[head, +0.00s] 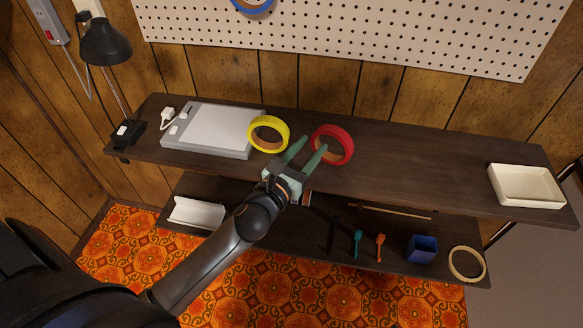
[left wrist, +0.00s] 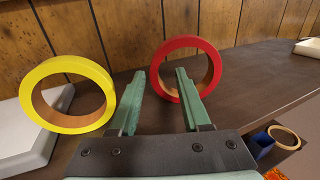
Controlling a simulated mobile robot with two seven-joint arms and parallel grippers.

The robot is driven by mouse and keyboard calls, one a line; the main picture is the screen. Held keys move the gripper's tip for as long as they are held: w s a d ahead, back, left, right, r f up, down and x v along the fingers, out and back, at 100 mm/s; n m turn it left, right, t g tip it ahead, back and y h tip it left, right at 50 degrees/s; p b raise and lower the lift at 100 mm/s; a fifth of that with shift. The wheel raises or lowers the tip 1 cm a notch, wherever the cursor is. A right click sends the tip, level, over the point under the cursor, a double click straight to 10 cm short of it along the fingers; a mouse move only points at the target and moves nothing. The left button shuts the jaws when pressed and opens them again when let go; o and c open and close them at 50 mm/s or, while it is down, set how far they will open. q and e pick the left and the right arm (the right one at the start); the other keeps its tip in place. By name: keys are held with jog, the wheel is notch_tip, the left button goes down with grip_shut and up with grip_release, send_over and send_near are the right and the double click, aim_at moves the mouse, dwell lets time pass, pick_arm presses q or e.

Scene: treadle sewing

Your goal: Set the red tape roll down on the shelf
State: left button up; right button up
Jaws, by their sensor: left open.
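The red tape roll (head: 346,137) stands upright on its edge on the dark upper shelf (head: 420,160). It also shows in the left wrist view (left wrist: 187,43), ahead and slightly to the right. My left gripper (head: 312,146) is open, with green fingers reaching over the shelf from the front. In the left wrist view its right finger overlaps the roll's left side and lower opening; I cannot tell whether it touches. The roll's bottom is partly hidden by that finger. My right gripper is not in view.
A yellow tape roll (head: 284,132) stands just left of my fingers, beside a grey flat box (head: 215,125). A cream tray (head: 525,200) sits at the shelf's right end. The shelf between red roll and tray is clear. A lower shelf holds a blue cup (head: 422,250) and a hoop (head: 481,272).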

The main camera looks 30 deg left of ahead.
pick_arm(q)
jog(key=s, duration=0.9)
jog(key=shift+a+b, duration=0.3)
jog(key=shift+b, duration=0.05)
